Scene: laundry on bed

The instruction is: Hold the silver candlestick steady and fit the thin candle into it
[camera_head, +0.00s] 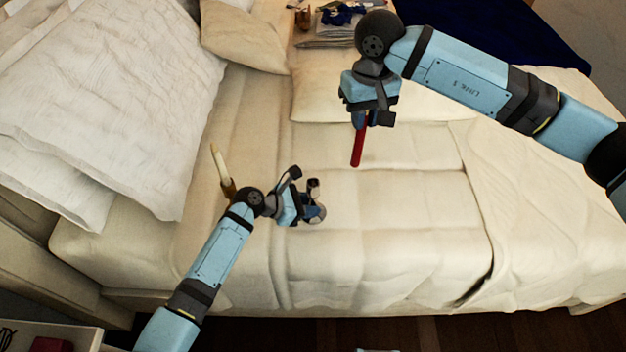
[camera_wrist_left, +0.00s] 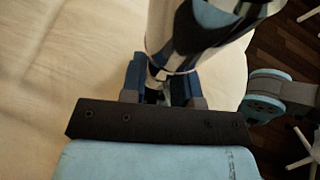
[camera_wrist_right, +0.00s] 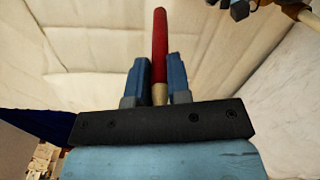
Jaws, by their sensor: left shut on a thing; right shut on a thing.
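The silver candlestick (camera_head: 313,186) stands on the bed in the middle of the head view. My left gripper (camera_head: 301,205) is shut on it. In the left wrist view its shiny reflective body (camera_wrist_left: 165,30) rises between the fingers. The thin red candle (camera_head: 356,150) hangs from my right gripper (camera_head: 367,118), above and to the right of the candlestick in the head view and apart from it. In the right wrist view the red candle (camera_wrist_right: 160,45) sticks out between the fingers, with a tan end at the grip. The candlestick's lower part is partly hidden by my left gripper.
A cream candle (camera_head: 218,162) stands in a brass-coloured holder (camera_head: 229,188) left of my left gripper. White pillows (camera_head: 110,90) lie at the left, and folded items (camera_head: 335,25) at the back. The quilted bed (camera_head: 400,220) is clear to the right of the candlestick.

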